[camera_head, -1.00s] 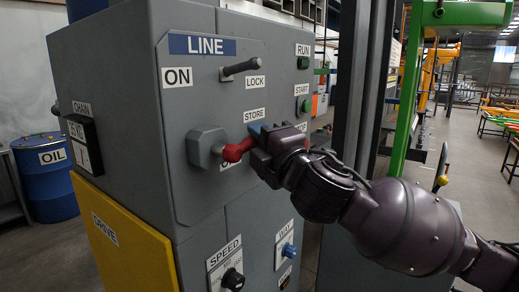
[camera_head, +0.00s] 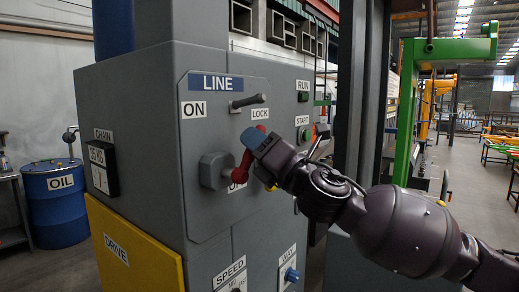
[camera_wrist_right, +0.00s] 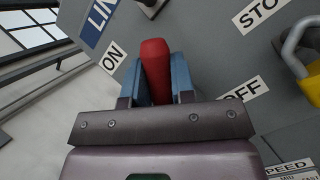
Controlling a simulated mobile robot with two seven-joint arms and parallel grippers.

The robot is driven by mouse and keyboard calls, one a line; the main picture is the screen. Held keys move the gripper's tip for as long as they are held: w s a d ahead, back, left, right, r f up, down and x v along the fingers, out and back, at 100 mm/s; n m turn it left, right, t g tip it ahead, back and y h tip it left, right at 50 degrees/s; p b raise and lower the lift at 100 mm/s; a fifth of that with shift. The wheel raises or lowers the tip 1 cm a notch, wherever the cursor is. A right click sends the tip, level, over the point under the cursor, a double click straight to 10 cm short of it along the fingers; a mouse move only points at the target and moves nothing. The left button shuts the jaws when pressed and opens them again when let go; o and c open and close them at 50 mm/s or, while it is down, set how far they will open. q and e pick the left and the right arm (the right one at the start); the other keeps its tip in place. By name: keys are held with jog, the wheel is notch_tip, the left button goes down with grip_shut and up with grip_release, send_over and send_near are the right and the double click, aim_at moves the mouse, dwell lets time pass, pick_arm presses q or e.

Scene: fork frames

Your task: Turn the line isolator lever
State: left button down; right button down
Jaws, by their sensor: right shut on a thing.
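The line isolator lever has a red handle (camera_head: 245,165) on a grey hub (camera_head: 214,171) on the front of the grey cabinet. It slants up and right from the hub, between the ON label (camera_head: 194,109) and the partly hidden OFF label (camera_head: 237,187). My right gripper (camera_head: 254,140) is shut on the red handle near its upper end. In the right wrist view the red handle (camera_wrist_right: 156,70) sits between the two blue fingers. My left gripper is not in view.
A yellow padlock (camera_wrist_right: 307,82) with a grey shackle is at the right in the wrist view. A dark peg (camera_head: 248,101) sticks out beside the LOCK label (camera_head: 260,114). RUN (camera_head: 303,97) and START buttons (camera_head: 304,134) are at the right. An oil drum (camera_head: 55,205) stands left.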

aim_at(244, 160)
jog(key=n+g, duration=0.1)
jog(key=n, duration=0.1)
jog(key=s+n+y, duration=0.1)
jog(key=n, duration=0.1)
jog(key=a+r+n+g+y, duration=0.1)
jog(key=shift+s+r+n+g, duration=0.1)
jog(key=shift+s+n+g, duration=0.2)
jog(key=shift+n, duration=0.1)
jog(key=n+g, duration=0.1)
jog(key=n, duration=0.1)
jog(key=s+a+n+g+y, duration=0.1)
jog(key=n, duration=0.1)
jog(key=shift+s+r, duration=0.15)
jog(key=shift+r, duration=0.05)
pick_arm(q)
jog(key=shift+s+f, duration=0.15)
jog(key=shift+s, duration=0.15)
pick_arm(e)
jog(key=shift+s+a+n+g, duration=0.3)
jog(key=shift+n+g, duration=0.2)
jog(key=shift+n, duration=0.4)
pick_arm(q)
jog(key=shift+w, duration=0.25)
pick_arm(e)
jog(key=c, duration=1)
grip_release()
